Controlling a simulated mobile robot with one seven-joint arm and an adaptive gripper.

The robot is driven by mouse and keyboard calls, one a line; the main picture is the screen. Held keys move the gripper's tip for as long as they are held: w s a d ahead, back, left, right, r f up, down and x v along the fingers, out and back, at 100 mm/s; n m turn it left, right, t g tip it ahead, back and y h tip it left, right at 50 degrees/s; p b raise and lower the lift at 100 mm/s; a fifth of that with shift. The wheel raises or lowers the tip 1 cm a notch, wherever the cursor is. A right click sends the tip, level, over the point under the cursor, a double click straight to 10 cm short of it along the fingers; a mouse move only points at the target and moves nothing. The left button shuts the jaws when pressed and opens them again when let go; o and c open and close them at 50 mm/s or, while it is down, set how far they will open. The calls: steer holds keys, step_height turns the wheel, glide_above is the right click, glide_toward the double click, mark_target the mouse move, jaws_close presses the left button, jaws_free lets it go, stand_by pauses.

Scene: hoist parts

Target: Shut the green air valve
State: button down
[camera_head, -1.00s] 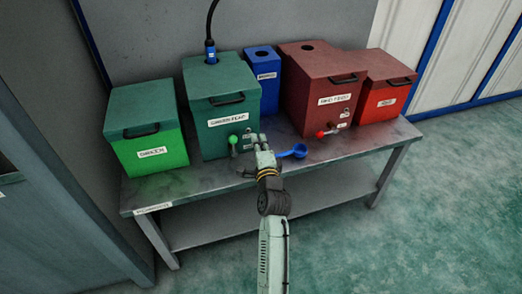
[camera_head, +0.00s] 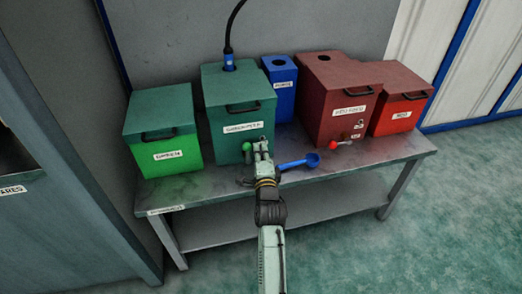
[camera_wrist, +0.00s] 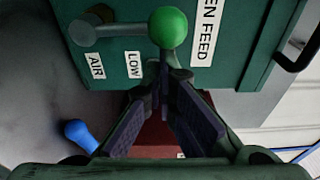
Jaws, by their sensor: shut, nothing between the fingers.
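The green feed box (camera_head: 222,135) stands on the bench, and its air valve has a green ball knob (camera_head: 246,146) low on the front. In the wrist view the green knob (camera_wrist: 168,27) is large and close, with a grey lever arm (camera_wrist: 105,31) beside it and labels reading AIR (camera_wrist: 96,66) and LOW (camera_wrist: 134,64). My gripper (camera_head: 261,148) is just right of the knob in the head view. In the wrist view its dark fingers (camera_wrist: 166,78) converge, shut and empty, by the knob. I cannot tell whether they touch it.
A green box (camera_head: 165,155) stands left, a blue box (camera_head: 281,85) behind, and two red boxes (camera_head: 338,95) (camera_head: 402,110) right. A blue scoop (camera_head: 300,161) lies on the bench (camera_head: 350,170) right of my gripper. A hose (camera_head: 229,40) enters the feed box's top.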

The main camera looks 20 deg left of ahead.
mark_target(249, 149)
steer(key=shift+s+a+r+n, duration=0.2)
steer(key=shift+a+n, duration=0.1)
steer(key=shift+n, duration=0.4)
steer(key=n, duration=0.1)
steer(key=s+a+n+b, duration=0.1)
steer(key=n, duration=0.1)
steer(key=a+n+b, duration=0.1)
steer(key=n, duration=0.1)
steer(key=shift+s+a+r+t+y, duration=0.25)
steer(key=shift+s+t+y, duration=0.05)
steer(key=shift+s+y, duration=0.1)
steer(key=shift+s+a+f+n+y+b, duration=0.25)
steer(key=shift+s+a+f+n+b, duration=0.45)
steer(key=shift+n, duration=0.65)
steer(key=shift+s+a+f+n+y+b, duration=0.2)
steer(key=shift+s+a+f+n+b, duration=0.15)
steer(key=shift+a+n+b, duration=0.85)
steer(key=shift+s+a+f+n+y+b, duration=0.25)
steer(key=shift+s+a+f+n+b, duration=0.3)
steer(key=shift+n, duration=1)
